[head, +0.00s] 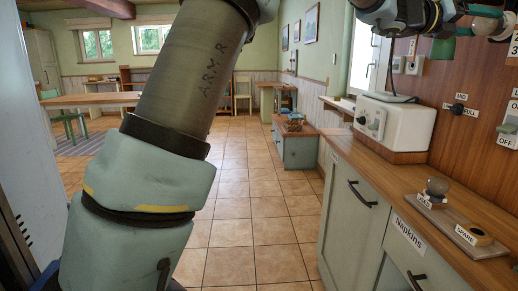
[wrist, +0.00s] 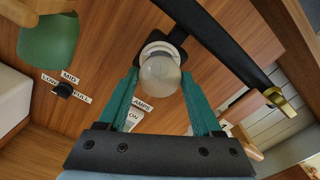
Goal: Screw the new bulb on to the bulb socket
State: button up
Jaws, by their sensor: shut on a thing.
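A round, frosted bulb (wrist: 160,78) sits between the teal fingers of my gripper (wrist: 159,74) in the wrist view. The fingers are shut on it from both sides. Directly behind it is the white ring of the bulb socket (wrist: 150,49) on a dark mount. The bulb is in line with the socket, but its base is hidden, so I cannot tell how far it is in. In the head view my gripper (head: 484,18) is at the top right, partly cut off. Another, greyish bulb (head: 437,186) stands in a wooden holder on the counter.
A holder labelled SPARE (head: 474,236) on the counter shows no bulb. A dark bar (wrist: 215,40) crosses beside the socket, and a green shade (wrist: 48,42) hangs at left. A white appliance (head: 396,122) stands on the counter. Switches are on the wood panel.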

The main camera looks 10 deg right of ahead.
jog(key=shift+s+d+f, duration=0.1)
jog(key=shift+s, duration=0.05)
jog(key=o, duration=1)
jog(key=shift+c, duration=0.2)
jog(key=a+b, duration=0.3)
jog(key=a, duration=0.8)
jog(key=shift+w, duration=0.4)
jog(key=shift+b, duration=0.3)
